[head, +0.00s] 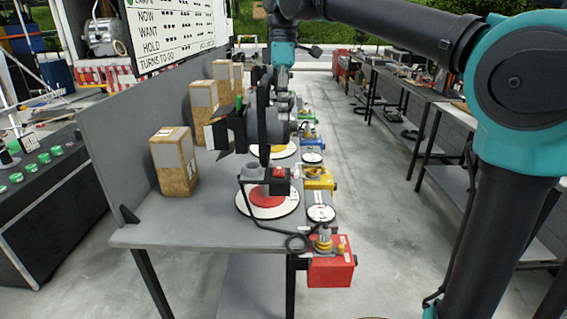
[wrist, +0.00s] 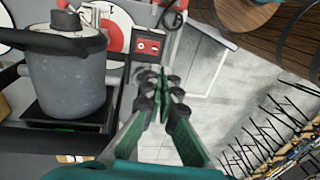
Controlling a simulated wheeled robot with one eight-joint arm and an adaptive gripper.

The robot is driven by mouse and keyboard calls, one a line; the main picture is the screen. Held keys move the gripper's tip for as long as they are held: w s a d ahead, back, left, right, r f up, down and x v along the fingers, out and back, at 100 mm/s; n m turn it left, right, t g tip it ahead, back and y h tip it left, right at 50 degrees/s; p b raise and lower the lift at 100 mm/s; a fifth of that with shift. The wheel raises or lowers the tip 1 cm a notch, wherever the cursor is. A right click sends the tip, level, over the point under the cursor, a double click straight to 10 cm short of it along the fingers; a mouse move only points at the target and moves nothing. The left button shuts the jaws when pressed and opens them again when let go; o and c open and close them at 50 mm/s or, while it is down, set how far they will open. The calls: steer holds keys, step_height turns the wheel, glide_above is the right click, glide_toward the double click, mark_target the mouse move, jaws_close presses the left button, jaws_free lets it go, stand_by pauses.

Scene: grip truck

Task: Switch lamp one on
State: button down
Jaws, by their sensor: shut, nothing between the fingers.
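The nearest lamp (head: 275,125) has a grey drum body and black flaps facing left. It stands above a white disc with a red centre (head: 267,203) at the near end of the grey bench. A small black box with a red switch panel (head: 278,174) sits beside its stand; the switch's position is too small to tell. The wrist view shows the lamp body (wrist: 68,85) at left and the red switch panel (wrist: 148,46) beyond my fingertips. My gripper (wrist: 166,82) is shut, empty and apart from the panel. Its fingers are hard to make out in the head view.
A red box (head: 331,270) hangs at the bench's near right edge, with yellow, blue and green ones behind it. Brown cartons (head: 174,160) line the bench's left side by a grey panel (head: 125,150). A black cable loops over the front. The aisle floor is clear.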

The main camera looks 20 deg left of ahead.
mark_target(283, 173)
steer(key=shift+f, duration=0.1)
steer(key=f, duration=0.4)
steer(key=s+f, duration=0.1)
steer(key=f, duration=0.4)
steer(key=s+f, duration=0.1)
steer(key=f, duration=0.3)
steer(key=shift+d+f, duration=0.2)
steer(key=shift+f, duration=0.2)
steer(key=shift+s+f+t, duration=0.1)
steer(key=shift+f+t, duration=0.3)
steer(key=shift+t, duration=0.1)
steer(key=shift+r, duration=0.1)
steer(key=shift+w+a+r, duration=0.1)
steer(key=shift+w+r, duration=0.15)
steer(key=shift+w, duration=0.45)
